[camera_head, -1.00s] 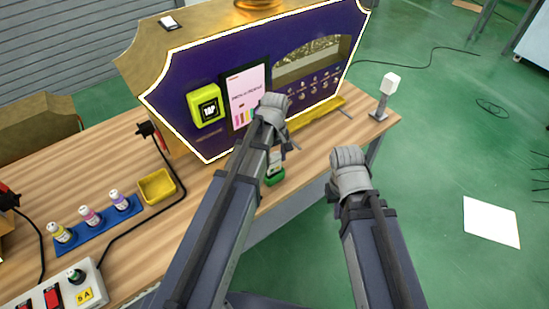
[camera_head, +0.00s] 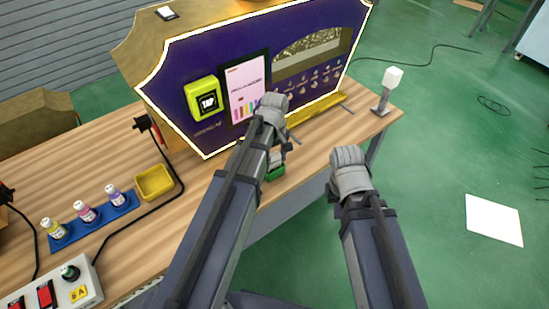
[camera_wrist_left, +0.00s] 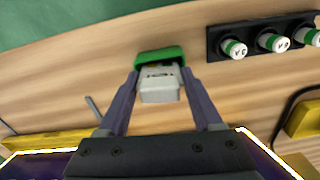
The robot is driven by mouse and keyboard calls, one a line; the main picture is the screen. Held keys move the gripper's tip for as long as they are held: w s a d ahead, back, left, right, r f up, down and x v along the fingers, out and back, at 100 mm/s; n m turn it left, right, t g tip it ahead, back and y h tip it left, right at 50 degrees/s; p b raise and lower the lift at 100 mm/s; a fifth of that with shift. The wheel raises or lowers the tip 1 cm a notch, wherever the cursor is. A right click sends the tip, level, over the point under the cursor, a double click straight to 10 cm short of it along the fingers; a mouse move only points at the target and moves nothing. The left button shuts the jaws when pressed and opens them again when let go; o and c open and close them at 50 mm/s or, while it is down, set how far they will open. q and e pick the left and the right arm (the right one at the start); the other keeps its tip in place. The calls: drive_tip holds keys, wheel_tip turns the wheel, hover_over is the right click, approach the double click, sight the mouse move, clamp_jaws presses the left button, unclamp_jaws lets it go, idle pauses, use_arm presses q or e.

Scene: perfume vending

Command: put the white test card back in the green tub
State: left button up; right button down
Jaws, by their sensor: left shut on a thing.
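The white test card (camera_wrist_left: 160,88) sits between the fingertips of my left gripper (camera_wrist_left: 160,74) in the left wrist view, lettering facing the camera. The gripper is shut on it. The green tub (camera_wrist_left: 158,54) shows right behind the card, which overlaps its near side; I cannot tell whether the card is inside. In the head view, the tub (camera_head: 275,173) stands on the table near its front edge, and my left gripper (camera_head: 283,146) is just above it, partly hidden. My right wrist is apart, beyond the table's front edge; its fingers are hidden.
The purple vending machine (camera_head: 210,130), with a lime TAP reader (camera_head: 207,98) and screen, stands behind. A yellow tray (camera_head: 155,183), a blue rack (camera_head: 110,213) with bottles and a switch box (camera_head: 45,293) are left. A white-topped stand (camera_head: 381,101) is at the right corner.

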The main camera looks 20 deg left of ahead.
use_arm(q)
drive_tip(key=shift+f, duration=0.2)
drive_tip(key=o, duration=1.4)
drive_tip(key=shift+r, duration=0.25)
drive_tip(key=shift+r+p, duration=0.8)
drive_tip(key=shift+p, duration=0.2)
drive_tip(key=shift+r, duration=0.1)
drive_tip(key=shift+r+p, duration=3.95)
drive_tip(key=shift+p, duration=0.05)
